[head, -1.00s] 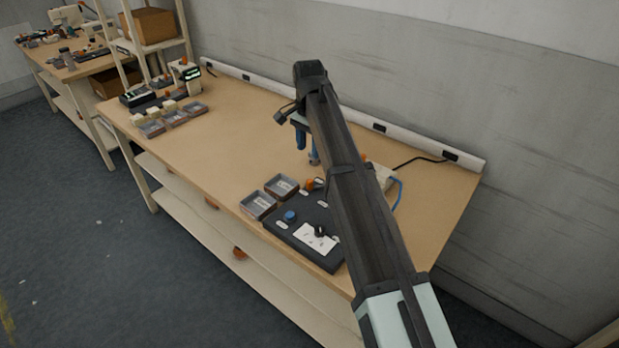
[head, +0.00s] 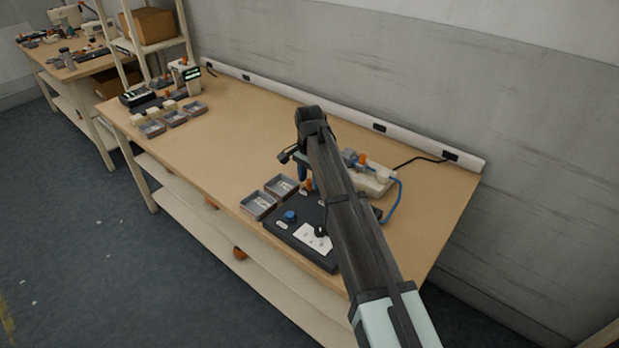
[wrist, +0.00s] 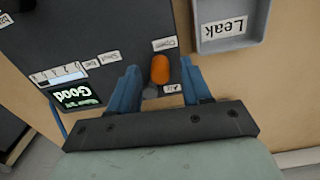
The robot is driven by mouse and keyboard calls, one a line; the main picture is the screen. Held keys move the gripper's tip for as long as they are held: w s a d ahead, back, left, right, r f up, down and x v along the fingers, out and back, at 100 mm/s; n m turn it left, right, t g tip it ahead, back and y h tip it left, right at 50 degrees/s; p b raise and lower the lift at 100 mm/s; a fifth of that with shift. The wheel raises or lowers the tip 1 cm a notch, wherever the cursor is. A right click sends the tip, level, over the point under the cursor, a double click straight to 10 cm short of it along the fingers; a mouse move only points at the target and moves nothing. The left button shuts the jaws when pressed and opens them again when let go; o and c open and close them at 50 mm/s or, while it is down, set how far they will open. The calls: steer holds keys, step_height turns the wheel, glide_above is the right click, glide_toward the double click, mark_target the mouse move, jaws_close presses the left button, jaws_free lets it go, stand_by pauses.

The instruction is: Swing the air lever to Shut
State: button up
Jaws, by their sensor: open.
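The air lever shows as an orange knob (wrist: 160,68) on a dark panel (wrist: 105,25) in the wrist view. A label reading "Open" lies just above it in the picture and one reading "Air" just below. In the head view the orange knob (head: 309,184) stands at the panel's back, beside my gripper (head: 302,172); my arm hides part of the panel.
A grey tray marked "Leak" (wrist: 262,22) sits close beside the panel. A green "Good" display (wrist: 76,96) is in the wrist view. In the head view, a blue knob (head: 290,216) and white plate (head: 312,238) are on the panel. A pale device (head: 372,182) stands behind my arm.

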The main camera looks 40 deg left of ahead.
jaws_close()
stand_by(0.4)
steer(key=shift+s+d, duration=0.1)
steer(key=shift+d, duration=0.05)
steer(key=n, duration=0.1)
steer(key=d+n, duration=0.1)
steer(key=n, duration=0.1)
steer(key=shift+s+d, duration=0.15)
steer(key=shift+s, duration=0.1)
steer(key=d+n, duration=0.1)
steer(key=n, duration=0.1)
steer(key=shift+d+n, duration=0.15)
steer(key=shift+n, duration=0.25)
steer(key=n, duration=0.1)
steer(key=d+n, duration=0.1)
steer(key=n, duration=0.1)
steer(key=shift+d, duration=0.3)
steer(key=shift+w+d+n, duration=0.2)
steer(key=shift+d+n, duration=0.1)
steer(key=shift+n, duration=0.5)
steer(key=shift+w+d+n, duration=0.15)
steer(key=shift+d+n, duration=0.1)
steer(key=shift+n, duration=0.55)
